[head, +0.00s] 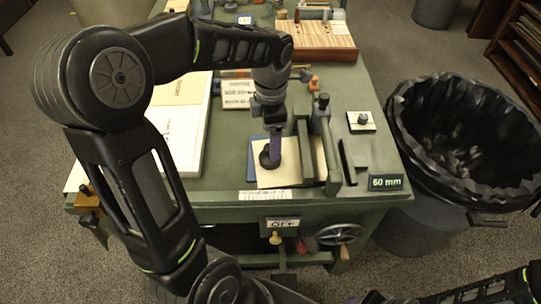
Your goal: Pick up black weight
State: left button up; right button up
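A round black weight (266,160) sits on a cream sheet (286,179) over a blue sheet near the front of the green bench. My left gripper (274,148) points down from above, its purplish finger at the weight and partly covering it. The fingers are seen edge-on, so I cannot tell whether they are open or closed on it. My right gripper is not in view; only part of an arm shows at the lower right.
A green clamp-like fixture (328,150) stands just right of the weight. A small cream pad (361,125) with a dark knob lies farther right. A white tray (186,160) is at left, a wooden block (322,42) behind. A black-lined bin (440,205) stands beside the bench.

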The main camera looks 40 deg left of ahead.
pick_arm(q)
jog(key=shift+f, duration=0.95)
jog(key=shift+f, duration=0.1)
notch_tip(320, 180, down, 5)
jog(key=shift+a+f+p, duration=0.1)
jog(key=shift+p, duration=0.2)
jog(key=shift+c, duration=0.3)
grip_shut()
dwell(0.4)
